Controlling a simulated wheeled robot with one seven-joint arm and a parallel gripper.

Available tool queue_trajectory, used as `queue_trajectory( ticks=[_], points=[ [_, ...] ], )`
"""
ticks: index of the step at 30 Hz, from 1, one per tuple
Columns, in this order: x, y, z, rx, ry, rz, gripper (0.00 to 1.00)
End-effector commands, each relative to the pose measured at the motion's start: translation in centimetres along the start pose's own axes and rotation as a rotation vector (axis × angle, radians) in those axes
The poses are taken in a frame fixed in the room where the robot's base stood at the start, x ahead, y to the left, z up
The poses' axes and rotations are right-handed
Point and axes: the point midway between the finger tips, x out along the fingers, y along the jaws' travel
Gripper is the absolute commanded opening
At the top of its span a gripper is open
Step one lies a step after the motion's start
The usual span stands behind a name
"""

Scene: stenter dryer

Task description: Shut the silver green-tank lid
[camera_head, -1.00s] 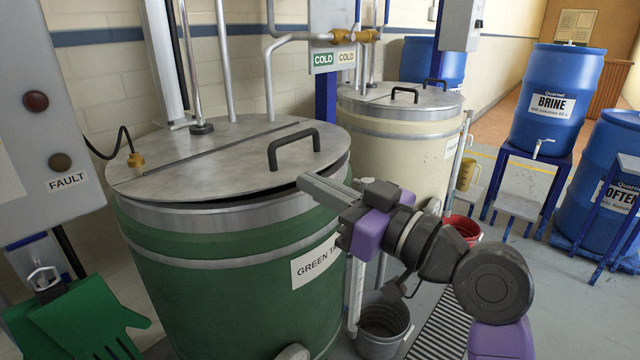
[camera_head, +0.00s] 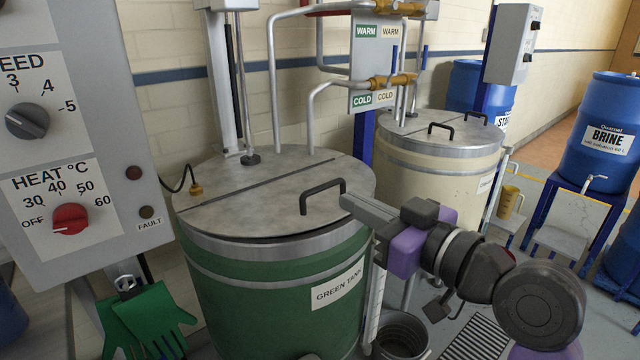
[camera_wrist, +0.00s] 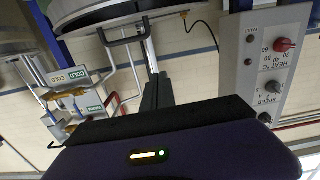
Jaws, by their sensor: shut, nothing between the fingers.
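The silver lid (camera_head: 270,190) lies almost flat on top of the green tank (camera_head: 270,300). A thin dark line shows between its front edge and the tank's metal rim. A black handle (camera_head: 322,194) stands on the lid's hinged front part. A straight seam crosses the lid behind it. My gripper (camera_head: 348,202) is shut and empty at the lid's right edge, just right of the handle. I cannot tell whether it touches the lid. In the wrist view the lid (camera_wrist: 100,15) shows rotated at the top, with its handle (camera_wrist: 128,38).
A control panel (camera_head: 75,130) with knobs stands at the left, with green gloves (camera_head: 150,318) below it. Pipes and a lift column rise behind the tank. A cream tank (camera_head: 435,160) stands behind right. A grey bucket (camera_head: 402,338) is on the floor beneath my arm.

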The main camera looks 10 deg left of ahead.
Motion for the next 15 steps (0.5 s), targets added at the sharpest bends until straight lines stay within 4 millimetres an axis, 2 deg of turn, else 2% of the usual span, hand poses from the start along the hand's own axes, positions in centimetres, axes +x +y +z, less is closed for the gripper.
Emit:
queue_trajectory(
  ticks=[1, 5, 8, 12, 15],
  points=[
    [0.0, 0.0, -2.3, -0.002, -0.027, -0.001, 0.00],
    [0.2, 0.0, -3.0, 0.000, -0.112, -0.003, 0.00],
    [0.2, -0.1, -2.7, 0.004, -0.178, -0.002, 0.00],
    [0.0, -0.2, 0.1, 0.022, -0.276, 0.001, 0.00],
    [0.2, -0.2, 0.6, 0.032, -0.294, 0.000, 0.00]
  ],
)
